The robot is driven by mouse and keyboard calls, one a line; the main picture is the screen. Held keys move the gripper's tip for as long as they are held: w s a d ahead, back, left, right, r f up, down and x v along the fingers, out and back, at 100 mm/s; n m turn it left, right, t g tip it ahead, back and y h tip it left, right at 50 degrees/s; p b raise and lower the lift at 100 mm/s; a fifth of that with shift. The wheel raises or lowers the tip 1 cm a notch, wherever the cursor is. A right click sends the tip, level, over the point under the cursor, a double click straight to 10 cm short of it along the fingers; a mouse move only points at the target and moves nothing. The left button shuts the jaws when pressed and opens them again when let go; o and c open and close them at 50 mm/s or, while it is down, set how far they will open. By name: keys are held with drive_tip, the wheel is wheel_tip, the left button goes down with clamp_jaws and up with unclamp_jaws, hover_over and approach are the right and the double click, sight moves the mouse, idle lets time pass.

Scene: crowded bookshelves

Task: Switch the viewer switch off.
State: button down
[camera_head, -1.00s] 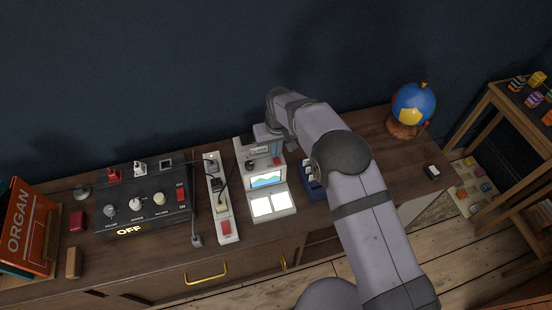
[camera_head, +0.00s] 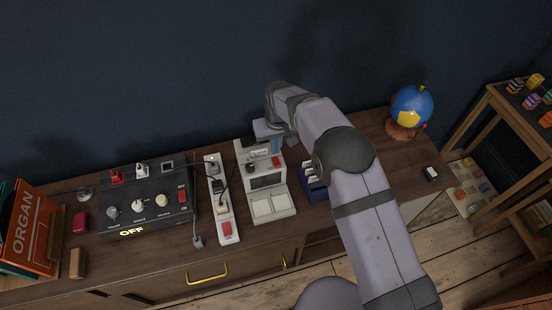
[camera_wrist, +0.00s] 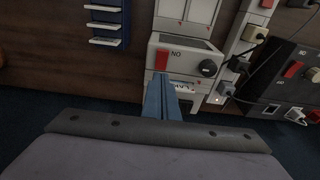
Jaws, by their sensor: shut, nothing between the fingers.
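My gripper (camera_head: 277,149) is over the viewer's upper end. In the wrist view its blue fingers (camera_wrist: 160,78) are together and empty, with tips right by the switch. I cannot tell whether they touch it.
A white power strip (camera_head: 227,215) with plugs and a black control panel (camera_head: 150,210) with a lit "OFF" sign stand to the left. A blue rack (camera_head: 313,185) is close on the right. A globe (camera_head: 412,105) stands farther right.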

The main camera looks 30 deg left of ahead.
sight(275, 158)
drive_tip(key=shift+r+p, duration=0.75)
drive_tip(key=shift+r, duration=0.8)
drive_tip(key=s+d+f+g+h, duration=0.2)
drive_tip(key=s+d+f, duration=0.5)
drive_tip(key=f, duration=0.1)
drive_tip(key=s+d+g+h, duration=0.1)
drive_tip(key=s+d, duration=0.6)
drive_tip(key=d, duration=0.3)
drive_tip(key=s+d+r+m, duration=0.1)
drive_tip(key=s+d+r, duration=0.25)
drive_tip(key=d, duration=0.25)
drive_tip(key=s+d+r+m+g, duration=0.1)
drive_tip(key=s+d+r+m, duration=0.1)
drive_tip(key=d+r, duration=0.35)
drive_tip(key=s+d+r+m, duration=0.1)
drive_tip(key=s+d+r, duration=0.15)
drive_tip(key=d, duration=0.45)
drive_tip(key=w+d+r+m+t+y, duration=0.1)
drive_tip(key=w+d+r+m+t, duration=0.1)
drive_tip(key=d+r+m, duration=0.3)
drive_tip(key=w+d+r, duration=0.1)
drive_tip(key=d, duration=0.2)
drive_tip(key=shift+w+r+t+y, duration=0.15)
drive_tip(key=shift+w+t+y, duration=0.15)
drive_tip(key=shift+t+y, duration=0.1)
